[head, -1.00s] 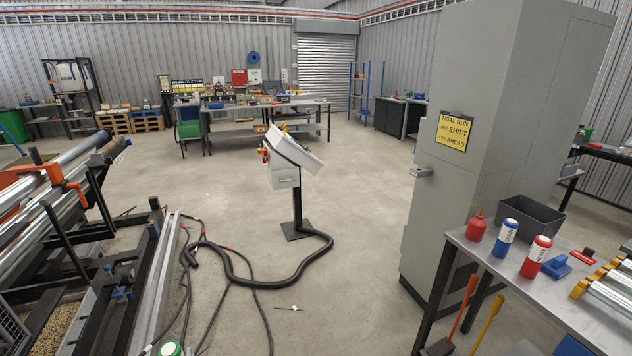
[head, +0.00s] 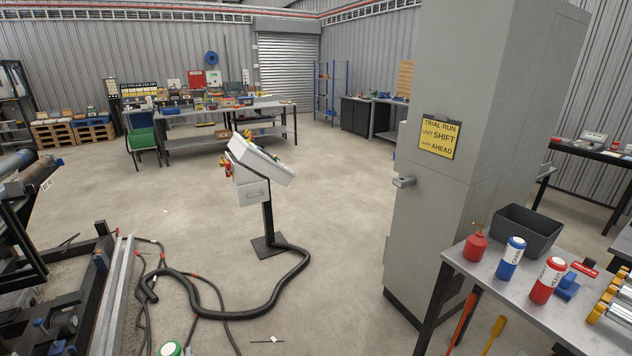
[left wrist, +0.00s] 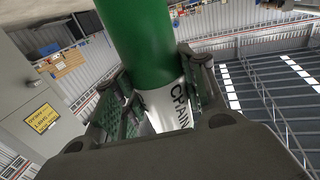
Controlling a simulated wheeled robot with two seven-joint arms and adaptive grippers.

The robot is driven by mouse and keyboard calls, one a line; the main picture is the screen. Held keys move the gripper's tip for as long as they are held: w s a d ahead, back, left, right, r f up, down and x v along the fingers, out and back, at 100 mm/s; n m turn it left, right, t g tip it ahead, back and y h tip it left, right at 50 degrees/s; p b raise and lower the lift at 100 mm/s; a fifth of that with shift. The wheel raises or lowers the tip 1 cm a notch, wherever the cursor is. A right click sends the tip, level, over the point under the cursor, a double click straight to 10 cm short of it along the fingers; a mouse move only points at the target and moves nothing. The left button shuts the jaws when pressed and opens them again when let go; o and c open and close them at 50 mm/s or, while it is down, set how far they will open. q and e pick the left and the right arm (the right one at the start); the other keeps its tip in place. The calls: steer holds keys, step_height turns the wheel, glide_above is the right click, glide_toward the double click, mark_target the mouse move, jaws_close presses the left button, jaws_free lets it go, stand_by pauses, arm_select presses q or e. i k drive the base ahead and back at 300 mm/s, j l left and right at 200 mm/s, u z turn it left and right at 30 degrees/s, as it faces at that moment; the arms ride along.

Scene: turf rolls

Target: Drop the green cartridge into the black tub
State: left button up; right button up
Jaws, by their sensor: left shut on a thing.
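The green cartridge (left wrist: 142,40), with a white label band reading CHAIN, is held in my left gripper (left wrist: 155,82), whose fingers are shut on either side of it. Its green and white top (head: 170,349) shows at the bottom edge of the head view; the gripper itself is out of that view. The black tub (head: 518,236) stands open-topped at the back of the metal bench (head: 480,262) on the right, well away from the cartridge. The tub's floor is not clearly visible. My right gripper is not in view.
A red oil can (head: 475,249), a blue cartridge (head: 509,260) and a red cartridge (head: 546,282) stand in front of the tub. A tall grey cabinet (head: 460,200) stands beside the bench. A control pedestal (head: 266,220) and black hoses (head: 235,312) occupy the floor ahead.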

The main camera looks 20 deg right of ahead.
mark_target(504, 238)
steer(key=i+z, duration=0.3)
steer(key=i, duration=0.7)
steer(key=z, duration=2.35)
steer(key=k+j, duration=0.05)
